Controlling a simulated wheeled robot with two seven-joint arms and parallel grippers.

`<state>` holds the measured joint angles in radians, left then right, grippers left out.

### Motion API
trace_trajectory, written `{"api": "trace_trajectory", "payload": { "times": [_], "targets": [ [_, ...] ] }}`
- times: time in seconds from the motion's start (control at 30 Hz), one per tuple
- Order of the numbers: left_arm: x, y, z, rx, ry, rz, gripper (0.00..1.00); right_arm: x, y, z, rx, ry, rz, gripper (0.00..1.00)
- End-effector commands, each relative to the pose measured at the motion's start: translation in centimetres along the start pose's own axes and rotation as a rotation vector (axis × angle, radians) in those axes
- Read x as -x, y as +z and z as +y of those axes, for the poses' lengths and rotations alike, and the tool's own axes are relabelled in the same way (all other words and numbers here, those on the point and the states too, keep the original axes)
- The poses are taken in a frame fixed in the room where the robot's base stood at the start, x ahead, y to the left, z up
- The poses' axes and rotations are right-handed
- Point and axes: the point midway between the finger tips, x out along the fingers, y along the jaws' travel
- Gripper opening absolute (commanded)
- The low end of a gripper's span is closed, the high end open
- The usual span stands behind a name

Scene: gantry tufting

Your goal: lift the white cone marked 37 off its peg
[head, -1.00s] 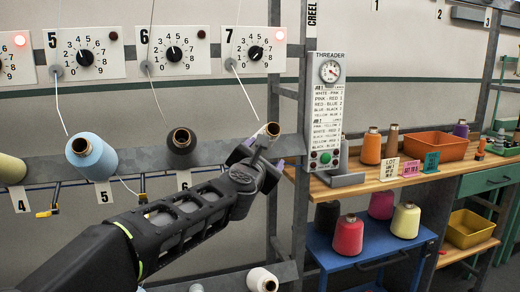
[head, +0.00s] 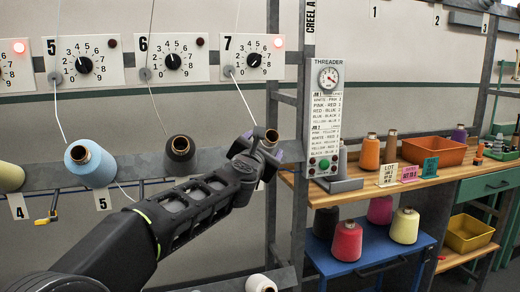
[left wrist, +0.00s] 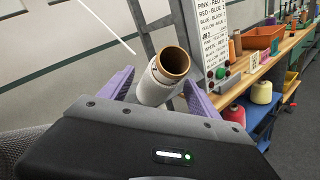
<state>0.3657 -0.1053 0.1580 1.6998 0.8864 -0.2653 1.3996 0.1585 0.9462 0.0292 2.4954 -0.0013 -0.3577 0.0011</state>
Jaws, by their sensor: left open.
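A white cone (left wrist: 156,88) with a brown tube mouth stands between the two purple fingers of my left gripper (left wrist: 158,92) in the left wrist view. No number can be read on it. In the head view only the top of this cone (head: 271,136) shows, below dial 7, with my left gripper (head: 266,150) in front. The fingers are open on either side of it, with no clear grip. Its peg is hidden. My right gripper is not in view.
A blue cone (head: 90,162) and a black cone (head: 180,152) sit along the rail to the left. The threader post (head: 325,110) stands close on the right. A white thread (head: 243,100) hangs above the cone. Another white cone (head: 260,284) is below.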

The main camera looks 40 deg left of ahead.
Motion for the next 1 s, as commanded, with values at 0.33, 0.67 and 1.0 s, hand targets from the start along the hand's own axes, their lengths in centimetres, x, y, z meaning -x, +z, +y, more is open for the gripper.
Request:
{"api": "trace_trajectory", "payload": {
  "times": [0.33,0.67,1.0],
  "targets": [
    [-2.8,0.0,0.1,0.0,0.001,0.0,0.71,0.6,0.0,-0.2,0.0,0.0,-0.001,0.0],
    [-2.8,0.0,0.0,0.0,0.001,0.0,0.61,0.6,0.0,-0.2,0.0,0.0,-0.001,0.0],
    [-2.8,0.0,0.0,0.0,0.0,0.0,0.34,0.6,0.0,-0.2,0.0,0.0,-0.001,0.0]
  ]
}}
